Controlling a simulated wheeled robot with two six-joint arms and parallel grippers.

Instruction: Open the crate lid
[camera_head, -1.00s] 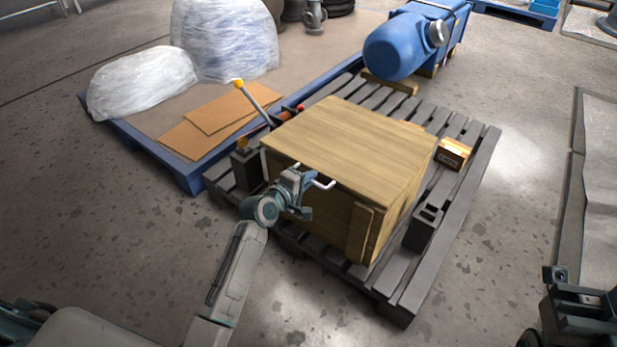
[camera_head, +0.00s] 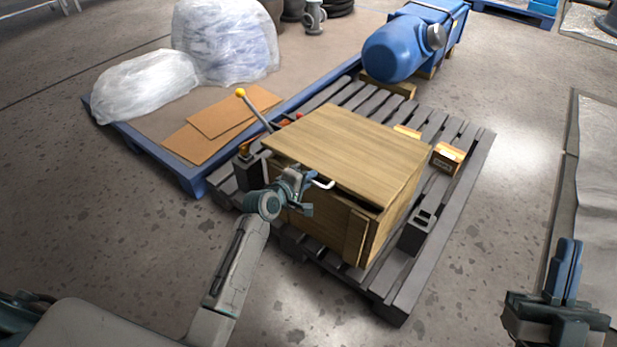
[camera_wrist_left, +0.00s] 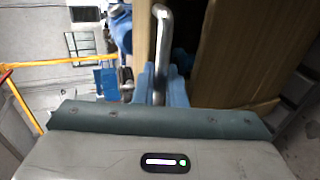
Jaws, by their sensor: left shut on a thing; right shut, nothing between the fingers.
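The wooden crate (camera_head: 335,222) stands on the dark grey pallet (camera_head: 400,300). Its plank lid (camera_head: 350,145) is slightly raised along the near edge, with a dark gap under it. My left gripper (camera_head: 303,187) is at this near edge and shut on the lid's metal handle (camera_head: 322,184). In the left wrist view the handle (camera_wrist_left: 162,40) runs down between the blue fingers (camera_wrist_left: 160,88). The crate's inside is too dark to make out. My right gripper (camera_head: 566,272) is shut and empty at the lower right, well away from the crate.
A lever with a yellow knob (camera_head: 241,93) stands left of the crate. A small orange box (camera_head: 448,157) and a dark block (camera_head: 418,232) lie on the pallet's right side. A blue-edged pallet with wrapped bundles (camera_head: 225,45) is behind left. The floor in front is clear.

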